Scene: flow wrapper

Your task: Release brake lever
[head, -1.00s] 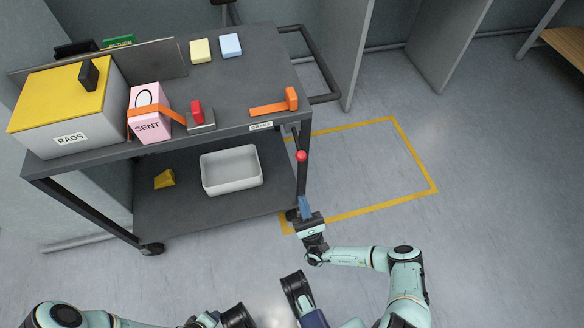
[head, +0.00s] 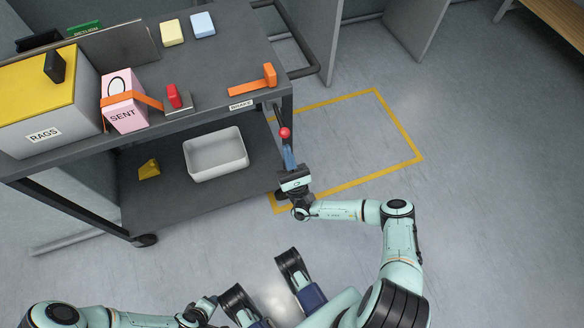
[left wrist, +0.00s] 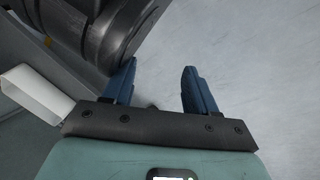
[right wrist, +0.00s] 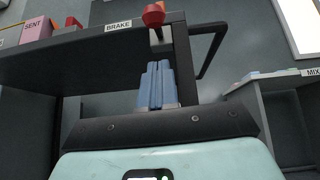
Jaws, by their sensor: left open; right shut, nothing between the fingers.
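The brake lever is a dark rod with a red ball knob (head: 285,132), below the BRAKE label (head: 241,104) at the cart's right front corner. The knob also shows in the right wrist view (right wrist: 154,14), above and beyond the fingertips. My right gripper (head: 289,152) is shut and empty, its blue fingers pointing up at the knob from just below it.
The cart (head: 215,100) carries a RAGS box (head: 45,125), a pink SENT box (head: 122,108) and an orange piece (head: 255,82) on top. A white bin (head: 216,155) and a yellow wedge (head: 149,169) lie on its lower shelf. A yellow floor outline (head: 397,119) bounds clear floor to the right.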

